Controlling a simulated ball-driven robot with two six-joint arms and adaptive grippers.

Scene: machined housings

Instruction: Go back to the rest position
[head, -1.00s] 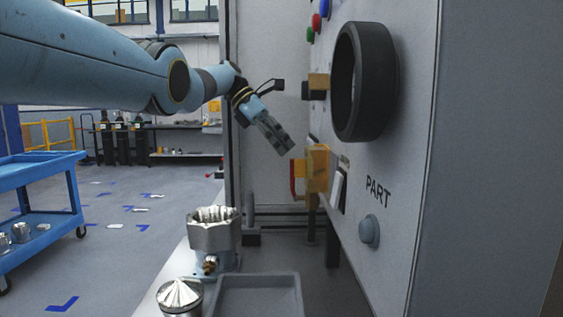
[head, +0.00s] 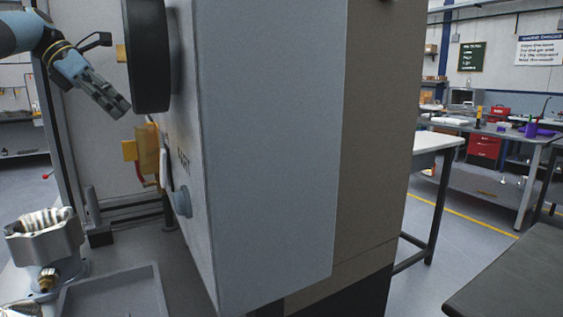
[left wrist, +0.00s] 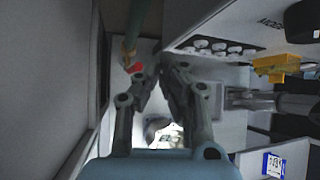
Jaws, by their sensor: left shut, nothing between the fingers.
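A machined metal housing (head: 44,236) stands at the lower left beside a grey tray (head: 115,292). A yellow switch (head: 148,150) sticks out of the panel. The tall grey cabinet (head: 275,150) fills the middle. Workbenches (head: 455,140) stand at right, with floor between.

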